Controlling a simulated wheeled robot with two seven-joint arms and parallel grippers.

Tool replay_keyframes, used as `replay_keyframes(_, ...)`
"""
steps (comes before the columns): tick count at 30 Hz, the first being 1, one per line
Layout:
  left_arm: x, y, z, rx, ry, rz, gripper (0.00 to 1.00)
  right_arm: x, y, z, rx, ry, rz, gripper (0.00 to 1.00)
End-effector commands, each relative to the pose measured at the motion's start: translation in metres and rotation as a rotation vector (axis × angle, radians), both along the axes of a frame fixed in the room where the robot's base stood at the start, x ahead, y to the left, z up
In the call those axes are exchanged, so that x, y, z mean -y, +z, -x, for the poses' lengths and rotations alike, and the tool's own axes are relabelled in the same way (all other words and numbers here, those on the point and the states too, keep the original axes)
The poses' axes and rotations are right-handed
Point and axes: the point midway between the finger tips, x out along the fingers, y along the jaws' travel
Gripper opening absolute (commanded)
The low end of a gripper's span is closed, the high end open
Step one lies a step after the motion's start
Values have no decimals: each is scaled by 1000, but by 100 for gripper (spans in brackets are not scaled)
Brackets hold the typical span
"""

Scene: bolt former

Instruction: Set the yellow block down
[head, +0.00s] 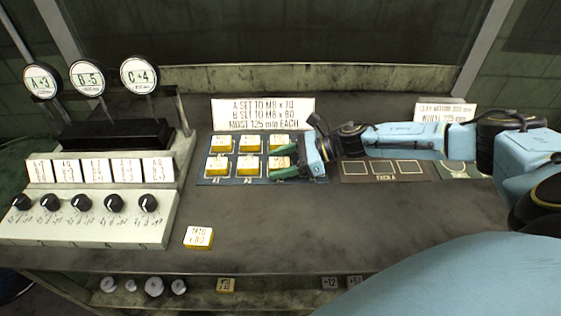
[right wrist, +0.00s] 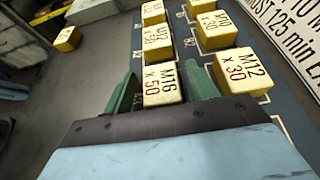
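The yellow block marked M16 x 50 (right wrist: 163,84) lies between the green fingers of my right gripper (right wrist: 160,90) in the right wrist view. It looks level with its neighbours on the dark blue mat (head: 203,181), at the right end of the front row. The fingers straddle the block, with a narrow gap showing on its left side; contact on its right side is hard to tell. In the head view, my right gripper (head: 287,163) reaches in from the right over this block (head: 280,161). My left gripper is not in view.
Several other yellow blocks stand on the mat, including M12 x 30 (right wrist: 241,71) close beside the right finger. A lone yellow block (head: 198,238) lies near the bench's front. A sign (head: 262,113) stands behind the mat. A knob panel (head: 95,217) is left; an outlined tray (head: 385,178) is right.

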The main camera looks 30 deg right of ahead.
Motion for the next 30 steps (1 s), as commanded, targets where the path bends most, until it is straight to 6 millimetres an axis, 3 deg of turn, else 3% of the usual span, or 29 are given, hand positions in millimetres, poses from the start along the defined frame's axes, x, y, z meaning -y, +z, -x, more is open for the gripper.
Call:
replay_keyframes(11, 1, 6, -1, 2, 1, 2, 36, 0, 5, 0, -1, 0, 1, 58)
replay_keyframes(24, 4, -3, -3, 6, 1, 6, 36, 71, 36, 44, -2, -1, 4, 58)
replay_keyframes(30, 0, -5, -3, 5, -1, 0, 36, 90, 47, 55, -2, 0, 1, 58)
